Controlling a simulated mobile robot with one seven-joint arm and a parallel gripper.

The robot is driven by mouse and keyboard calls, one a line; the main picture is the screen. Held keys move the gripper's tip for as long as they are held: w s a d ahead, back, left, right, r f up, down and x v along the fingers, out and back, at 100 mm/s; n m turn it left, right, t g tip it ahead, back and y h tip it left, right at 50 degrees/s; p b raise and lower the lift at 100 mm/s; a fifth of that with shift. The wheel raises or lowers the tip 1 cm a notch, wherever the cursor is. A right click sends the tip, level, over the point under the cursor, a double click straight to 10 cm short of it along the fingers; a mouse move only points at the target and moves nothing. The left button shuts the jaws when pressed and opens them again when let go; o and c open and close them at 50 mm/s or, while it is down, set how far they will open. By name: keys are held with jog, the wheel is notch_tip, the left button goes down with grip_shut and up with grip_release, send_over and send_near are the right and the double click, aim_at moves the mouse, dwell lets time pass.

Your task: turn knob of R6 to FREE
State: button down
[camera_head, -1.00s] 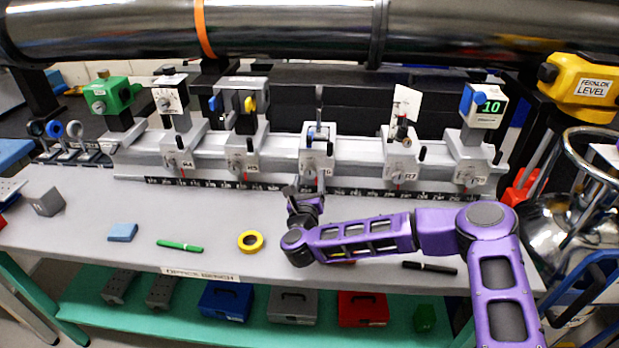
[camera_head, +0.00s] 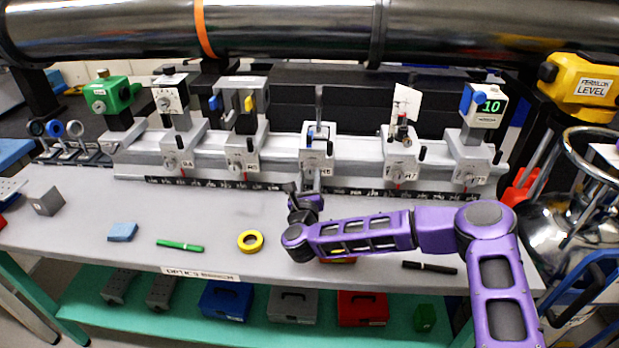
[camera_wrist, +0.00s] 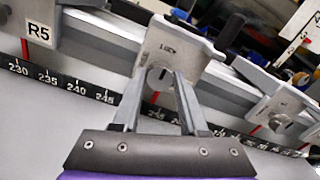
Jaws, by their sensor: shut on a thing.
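The R6 carrier (camera_head: 316,162) stands on the rail, third from the right among several carriers; its foot is partly hidden by my gripper. In the wrist view its grey face (camera_wrist: 177,48) appears tilted, with small print that is hard to read. My gripper (camera_wrist: 160,77) is shut on the R6 knob (camera_wrist: 159,72), a small round metal knob low on that face. The fingers cover part of it, and I cannot tell its setting. In the head view my gripper (camera_head: 293,189) is at the front of the carrier.
The R5 carrier (camera_head: 242,155) is left of R6, and the R7 carrier (camera_head: 398,162) is right. A black scale strip (camera_wrist: 75,86) runs below. A yellow tape roll (camera_head: 250,241), green marker (camera_head: 180,246) and black marker (camera_head: 430,267) lie on the bench.

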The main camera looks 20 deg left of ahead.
jog(key=shift+n, duration=0.3)
jog(key=n+b, duration=0.1)
jog(key=n, duration=0.2)
jog(key=shift+n, duration=0.3)
jog(key=n+b, duration=0.2)
jog(key=n, duration=0.2)
jog(key=shift+f+n, duration=0.1)
jog(key=shift+n, duration=0.2)
jog(key=n+b, duration=0.2)
jog(key=n, duration=0.3)
jog(key=shift+a, duration=0.1)
jog(key=shift+n+b, duration=1.25)
jog(key=shift+n, duration=0.75)
jog(key=shift+c, duration=2.2)
grip_release()
